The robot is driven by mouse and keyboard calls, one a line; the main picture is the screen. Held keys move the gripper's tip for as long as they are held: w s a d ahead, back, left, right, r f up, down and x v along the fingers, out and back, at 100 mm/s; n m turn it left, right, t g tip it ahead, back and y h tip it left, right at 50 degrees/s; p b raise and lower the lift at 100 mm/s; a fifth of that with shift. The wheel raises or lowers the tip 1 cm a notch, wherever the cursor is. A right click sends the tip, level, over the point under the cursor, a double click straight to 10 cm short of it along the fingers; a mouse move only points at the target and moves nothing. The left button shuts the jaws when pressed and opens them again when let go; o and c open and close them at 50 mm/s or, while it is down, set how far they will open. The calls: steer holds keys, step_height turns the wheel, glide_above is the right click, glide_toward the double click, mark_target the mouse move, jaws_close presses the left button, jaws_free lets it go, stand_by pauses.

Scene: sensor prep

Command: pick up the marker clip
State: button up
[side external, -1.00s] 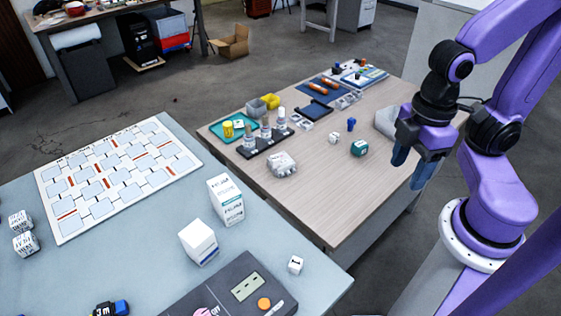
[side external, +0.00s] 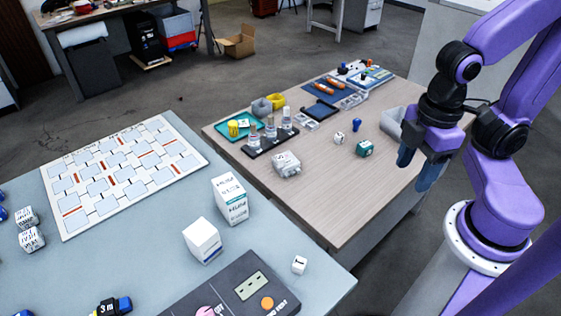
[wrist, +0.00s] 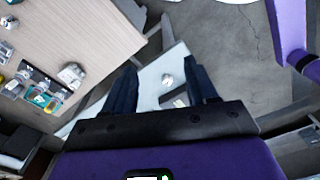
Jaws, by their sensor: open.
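I cannot tell for sure which item is the marker clip. A small blue upright piece (side external: 357,124) stands on the wood-topped table (side external: 330,190), with a white die (side external: 339,138) and a green cube (side external: 364,149) beside it. My gripper (side external: 416,169) is open and empty, pointing down above the right edge of that table, to the right of these pieces and apart from them. In the wrist view my gripper (wrist: 162,76) shows two dark blue fingers spread apart, with only distant surfaces between them.
A grey-white bin (side external: 393,121) stands close behind my gripper. A dark rack of vials (side external: 270,140), a teal tray (side external: 238,125) and a clear lumpy pack (side external: 287,164) sit on the table's left part. A pale table (side external: 130,260) holds white boxes. The wood table's front is clear.

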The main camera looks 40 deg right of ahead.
steer(key=n+t+h, duration=0.6)
steer(key=n+t, duration=0.7)
steer(key=n, duration=0.6)
glide_above(282, 160)
steer(key=s+a, duration=0.3)
steer(key=s, duration=0.4)
steer(key=s+a, duration=0.3)
steer(key=s, duration=0.3)
step_height(282, 160, down, 21)
steer(key=x, duration=1.1)
steer(key=shift+s+d, duration=0.1)
steer(key=shift+d, duration=0.05)
steer(key=shift+f+x, duration=0.15)
steer(key=shift+x, duration=1.35)
steer(key=shift+f+x, duration=0.15)
steer(key=shift+x, duration=1.3)
steer(key=shift+s, duration=0.1)
